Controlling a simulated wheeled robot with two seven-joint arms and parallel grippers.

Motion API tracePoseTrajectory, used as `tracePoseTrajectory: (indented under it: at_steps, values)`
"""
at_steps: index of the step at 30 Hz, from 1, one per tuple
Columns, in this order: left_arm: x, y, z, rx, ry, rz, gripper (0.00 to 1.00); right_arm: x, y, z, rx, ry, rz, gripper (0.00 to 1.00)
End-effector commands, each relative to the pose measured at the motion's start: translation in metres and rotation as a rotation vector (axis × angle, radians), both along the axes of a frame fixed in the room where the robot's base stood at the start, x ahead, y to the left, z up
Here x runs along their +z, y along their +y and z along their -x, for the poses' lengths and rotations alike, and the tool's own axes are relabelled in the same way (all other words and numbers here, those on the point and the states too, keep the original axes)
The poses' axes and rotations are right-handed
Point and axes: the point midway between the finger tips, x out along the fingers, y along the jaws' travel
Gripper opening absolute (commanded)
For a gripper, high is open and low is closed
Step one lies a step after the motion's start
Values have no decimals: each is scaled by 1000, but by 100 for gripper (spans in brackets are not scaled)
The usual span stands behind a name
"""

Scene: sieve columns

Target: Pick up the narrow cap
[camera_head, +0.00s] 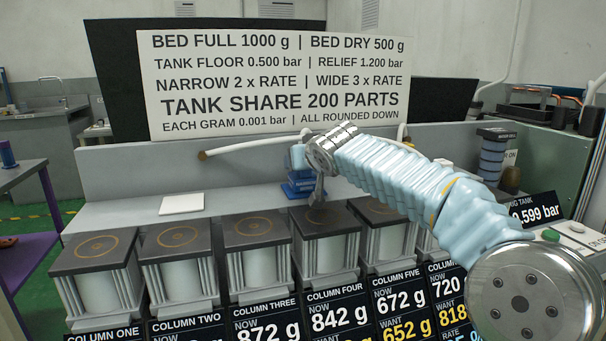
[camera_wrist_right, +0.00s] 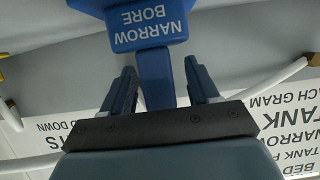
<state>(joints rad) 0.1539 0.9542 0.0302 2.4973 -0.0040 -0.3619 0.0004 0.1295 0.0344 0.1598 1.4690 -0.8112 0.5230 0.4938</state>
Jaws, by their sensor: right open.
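The narrow cap (camera_wrist_right: 148,25) is a blue block labelled "NARROW BORE", upside down in the right wrist view, with a blue stem pointing at my gripper. My right gripper (camera_wrist_right: 160,78) is open, with one dark finger on each side of the stem and gaps between. In the head view the blue narrow cap (camera_head: 299,184) is on the grey ledge behind columns three and four, partly hidden by my right gripper (camera_head: 317,192). My left gripper is in neither view.
A row of several columns with dark lids stands in front, column three (camera_head: 249,227) and column four (camera_head: 322,221) nearest the cap. A white block (camera_head: 182,203) lies on the ledge to the left. A sign board (camera_head: 275,84) and a white hose (camera_head: 255,146) are behind.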

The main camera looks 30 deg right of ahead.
Motion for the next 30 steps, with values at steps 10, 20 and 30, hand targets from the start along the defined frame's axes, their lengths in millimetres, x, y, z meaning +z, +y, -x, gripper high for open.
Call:
tracePoseTrajectory:
  at_steps: [10,20,30]
  values:
    - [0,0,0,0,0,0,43,-1,-1,-3,0,-1,-1,46]
    - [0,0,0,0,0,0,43,-1,-1,-3,0,-1,-1,0]
    - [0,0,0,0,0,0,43,1,0,-2,1,-5,0,0]
